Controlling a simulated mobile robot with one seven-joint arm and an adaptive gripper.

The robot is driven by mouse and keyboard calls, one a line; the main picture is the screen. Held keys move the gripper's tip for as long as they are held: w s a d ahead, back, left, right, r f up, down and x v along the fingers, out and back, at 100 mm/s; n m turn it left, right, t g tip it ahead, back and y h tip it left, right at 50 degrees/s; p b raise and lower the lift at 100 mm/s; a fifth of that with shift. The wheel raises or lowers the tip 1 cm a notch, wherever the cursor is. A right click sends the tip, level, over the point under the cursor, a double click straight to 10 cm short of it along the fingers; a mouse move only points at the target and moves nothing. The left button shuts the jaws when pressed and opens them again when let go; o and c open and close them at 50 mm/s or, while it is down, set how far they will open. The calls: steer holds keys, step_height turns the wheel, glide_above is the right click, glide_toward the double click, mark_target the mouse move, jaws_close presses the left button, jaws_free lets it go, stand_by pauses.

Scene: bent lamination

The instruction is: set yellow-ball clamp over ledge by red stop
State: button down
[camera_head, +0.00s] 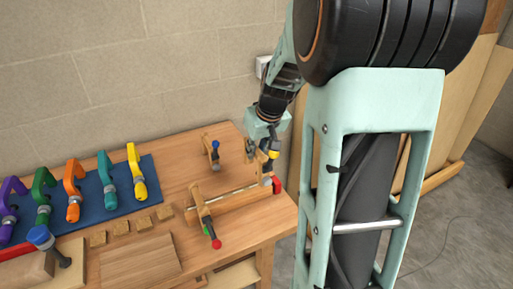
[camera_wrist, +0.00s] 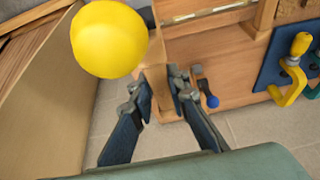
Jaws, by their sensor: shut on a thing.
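My gripper (camera_head: 258,146) is shut on the yellow-ball clamp (camera_head: 262,160) above the right end of the ledge (camera_head: 235,197). In the wrist view, the clamp's wooden bar (camera_wrist: 156,72) stands between my two fingers (camera_wrist: 158,94), and its large yellow ball (camera_wrist: 110,38) is close to the camera at upper left. The red stop (camera_head: 277,185) is at the ledge's right end, just below and right of the clamp. The ledge also shows at the top of the wrist view (camera_wrist: 215,28). I cannot tell whether the clamp touches the ledge.
A wooden clamp with a red ball (camera_head: 216,244) sits across the ledge's left part. A blue-ball clamp (camera_head: 213,152) stands behind the ledge. Several coloured clamps lie on a blue mat (camera_head: 90,208) at left. Small wooden blocks (camera_head: 143,222) and a mallet (camera_head: 45,243) are in front of it.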

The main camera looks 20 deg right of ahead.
steer(key=shift+f+b, duration=0.3)
steer(key=shift+f, duration=0.45)
steer(key=shift+f+b, duration=0.6)
steer(key=shift+b, duration=0.05)
steer(key=shift+f+b, duration=1.95)
steer(key=shift+f, duration=0.2)
steer(key=shift+f, duration=0.15)
steer(key=shift+f+b, duration=1.7)
steer(key=shift+b, duration=0.05)
steer(key=shift+f+b, duration=0.2)
steer(key=shift+b, duration=0.1)
steer(key=c, duration=1.8)
jaws_free()
steer(key=shift+o, duration=0.2)
